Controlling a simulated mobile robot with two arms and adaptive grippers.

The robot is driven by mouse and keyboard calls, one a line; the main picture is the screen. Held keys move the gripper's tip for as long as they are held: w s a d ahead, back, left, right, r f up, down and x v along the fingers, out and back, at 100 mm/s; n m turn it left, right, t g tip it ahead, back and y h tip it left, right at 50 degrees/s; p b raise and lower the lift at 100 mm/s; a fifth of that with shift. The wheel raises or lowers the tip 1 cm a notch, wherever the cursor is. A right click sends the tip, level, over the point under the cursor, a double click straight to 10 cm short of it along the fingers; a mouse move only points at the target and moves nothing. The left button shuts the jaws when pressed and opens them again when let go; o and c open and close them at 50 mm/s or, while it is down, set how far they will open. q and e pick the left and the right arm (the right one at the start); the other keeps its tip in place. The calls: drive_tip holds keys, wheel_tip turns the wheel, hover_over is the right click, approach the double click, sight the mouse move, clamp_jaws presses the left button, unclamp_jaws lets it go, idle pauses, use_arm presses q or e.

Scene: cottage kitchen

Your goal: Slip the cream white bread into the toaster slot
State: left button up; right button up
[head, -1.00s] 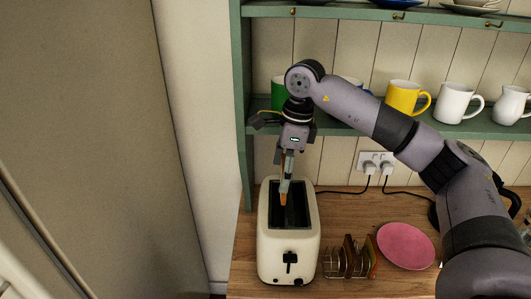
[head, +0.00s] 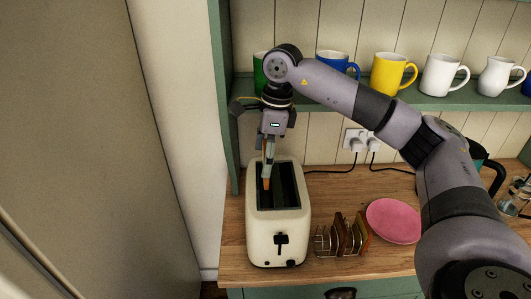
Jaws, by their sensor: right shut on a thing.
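The cream toaster (head: 262,235) stands on the wooden counter with its slots facing up and its lever towards me. My right gripper (head: 268,162) points down over the far part of the left slot. It is shut on a thin slice of bread (head: 267,184), seen edge-on with an orange-brown lower edge. The slice's lower end overlaps the dark slot opening in the head view. I cannot tell how deep it sits, and the fingers hide most of it. My left gripper is not in view.
A wire toast rack (head: 325,241) with brown slices stands just right of the toaster, and a pink plate (head: 394,221) lies beyond it. A shelf (head: 425,104) with mugs, including a yellow mug (head: 391,75), runs behind my arm. A wall socket (head: 355,140) holds two plugs.

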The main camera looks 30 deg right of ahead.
drive_tip(key=shift+f+b, duration=0.45)
drive_tip(key=shift+f, duration=0.45)
drive_tip(key=shift+f+b, duration=0.75)
drive_tip(key=shift+f, duration=0.2)
drive_tip(key=shift+f+b, duration=0.5)
drive_tip(key=shift+f, duration=0.25)
drive_tip(key=o, duration=0.8)
